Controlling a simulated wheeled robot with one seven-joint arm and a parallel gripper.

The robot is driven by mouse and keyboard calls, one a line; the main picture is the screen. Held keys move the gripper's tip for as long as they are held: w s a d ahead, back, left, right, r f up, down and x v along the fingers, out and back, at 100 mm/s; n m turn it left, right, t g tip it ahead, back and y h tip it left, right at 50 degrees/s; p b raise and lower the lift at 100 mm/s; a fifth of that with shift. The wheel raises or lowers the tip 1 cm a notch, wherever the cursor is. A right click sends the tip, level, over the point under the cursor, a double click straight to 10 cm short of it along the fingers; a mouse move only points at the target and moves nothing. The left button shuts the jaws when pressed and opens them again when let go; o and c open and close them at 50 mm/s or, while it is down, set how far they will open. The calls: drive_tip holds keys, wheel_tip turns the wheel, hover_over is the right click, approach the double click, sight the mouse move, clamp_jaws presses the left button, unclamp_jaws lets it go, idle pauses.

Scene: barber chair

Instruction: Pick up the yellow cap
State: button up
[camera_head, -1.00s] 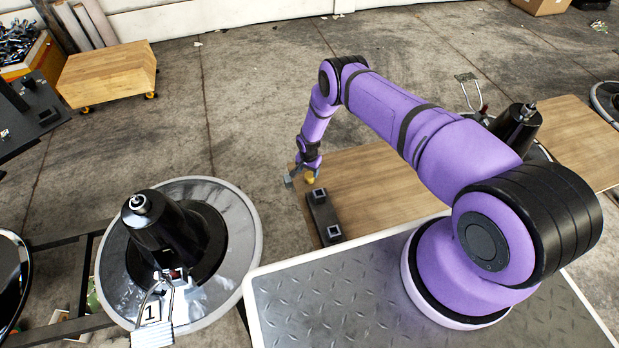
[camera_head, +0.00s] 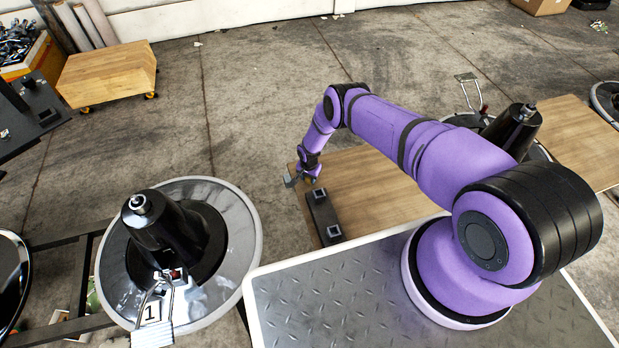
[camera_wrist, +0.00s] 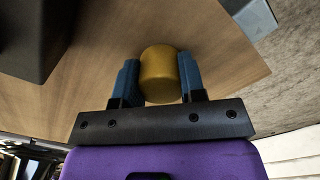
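The yellow cap (camera_wrist: 159,75) is a short, rounded cylinder. In the wrist view it sits between the two blue-grey fingers of my gripper (camera_wrist: 160,82). Both fingers appear to touch its sides, with no clear gap. In the head view my gripper (camera_head: 309,174) is low at the left end of the wooden table (camera_head: 365,185), and the cap is hidden there. I cannot tell whether the cap rests on the table or is slightly above it.
A dark block with square sockets (camera_head: 322,215) stands on the table close to my gripper. A grey piece (camera_head: 291,181) is at the table's corner. A chair base with a black column (camera_head: 160,230) stands to the left. The floor beyond the table is open.

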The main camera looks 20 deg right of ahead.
drive_tip(key=shift+c, duration=1.3)
drive_tip(key=shift+r, duration=0.75)
wheel_tip(320, 180, up, 2)
drive_tip(key=shift+r, duration=0.1)
drive_tip(key=s+a+r, duration=0.1)
drive_tip(key=s+a, duration=0.9)
drive_tip(key=s, duration=0.2)
wheel_tip(320, 180, up, 8)
drive_tip(key=shift+s+r, duration=0.15)
drive_tip(key=shift+s, duration=0.15)
